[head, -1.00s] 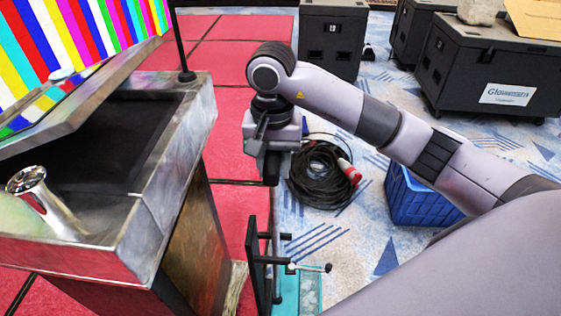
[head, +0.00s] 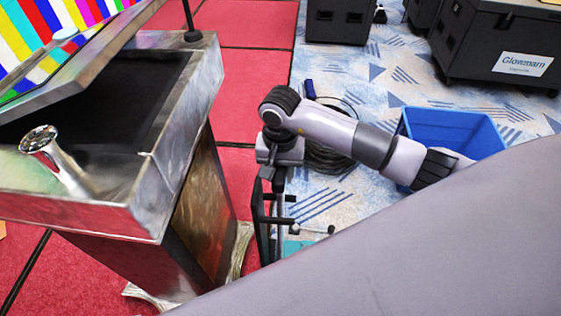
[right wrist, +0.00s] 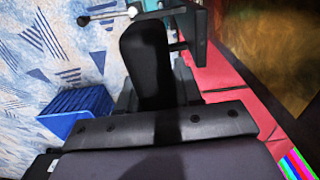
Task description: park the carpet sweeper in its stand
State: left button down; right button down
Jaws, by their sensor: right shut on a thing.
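My right gripper (head: 279,178) points down and is shut on the dark upper handle of the carpet sweeper; the black handle (right wrist: 150,62) fills the middle of the right wrist view. Below it a thin grey pole (head: 279,218) runs down beside the black upright stand (head: 263,222), which has short pegs and a side lever with a pale knob (head: 331,229). A teal piece (head: 294,246) shows low by the pole, mostly hidden by my arm. I cannot tell whether the pole sits in the stand or only beside it. My left gripper is out of view.
A metal-topped lectern (head: 180,190) with a chrome item (head: 52,160) stands close left of the stand. A blue crate (head: 455,128) and a black cable coil (head: 325,157) lie right and behind. Black cases (head: 490,45) stand at the back.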

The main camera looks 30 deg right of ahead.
jog(key=shift+w+f, duration=0.1)
jog(key=shift+f, duration=0.8)
jog(key=c, duration=0.8)
grip_release()
jog(key=shift+o, duration=0.2)
notch_tip(320, 180, up, 12)
jog(key=shift+r+b, duration=0.1)
jog(key=shift+b, duration=0.5)
